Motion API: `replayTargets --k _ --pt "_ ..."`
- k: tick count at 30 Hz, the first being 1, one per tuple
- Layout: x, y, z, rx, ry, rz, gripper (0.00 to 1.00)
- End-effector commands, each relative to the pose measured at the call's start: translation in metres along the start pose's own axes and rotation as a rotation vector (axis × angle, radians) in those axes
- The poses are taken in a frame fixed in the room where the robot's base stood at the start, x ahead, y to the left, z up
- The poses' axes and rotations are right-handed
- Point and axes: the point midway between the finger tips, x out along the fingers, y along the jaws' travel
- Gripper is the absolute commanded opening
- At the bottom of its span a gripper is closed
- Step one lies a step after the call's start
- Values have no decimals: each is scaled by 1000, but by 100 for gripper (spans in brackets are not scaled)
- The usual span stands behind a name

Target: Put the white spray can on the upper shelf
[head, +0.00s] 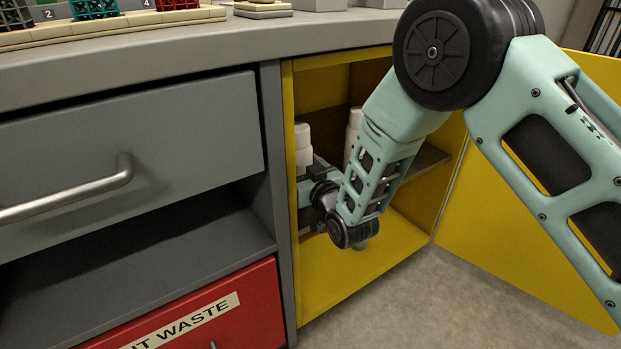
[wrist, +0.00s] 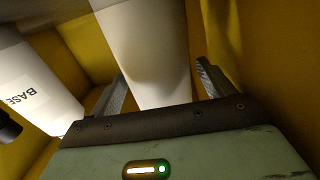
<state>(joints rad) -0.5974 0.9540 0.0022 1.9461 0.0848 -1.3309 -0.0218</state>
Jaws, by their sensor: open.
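A plain white cylinder (wrist: 145,50), which looks like the white spray can, stands between the two fingers of my gripper (wrist: 160,88) in the wrist view. The fingers are open, one on each side of it; I cannot tell whether either touches it. In the head view my gripper (head: 314,183) reaches into the open yellow cabinet, partly hidden by my arm. A white can (head: 304,150) shows just above it at the cabinet's left. The upper shelf (head: 428,158) crosses the cabinet, mostly hidden by my arm.
A white container labelled "BASE" (wrist: 30,90) stands left of the cylinder. Another white container (head: 354,128) shows behind my arm. The yellow door (head: 540,215) is swung open at right. The grey drawer (head: 130,145) and red waste bin (head: 200,310) are at left.

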Motion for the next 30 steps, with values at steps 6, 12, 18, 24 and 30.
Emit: replayTargets --k 6,12,18,24,30 --pt "-41 0 -1 0 -8 0 81" --pt "-83 0 -1 0 -7 0 81" --pt "-109 0 0 0 -5 0 81" --pt "-116 0 0 0 -3 0 81" --pt "-116 0 1 0 -2 0 81"
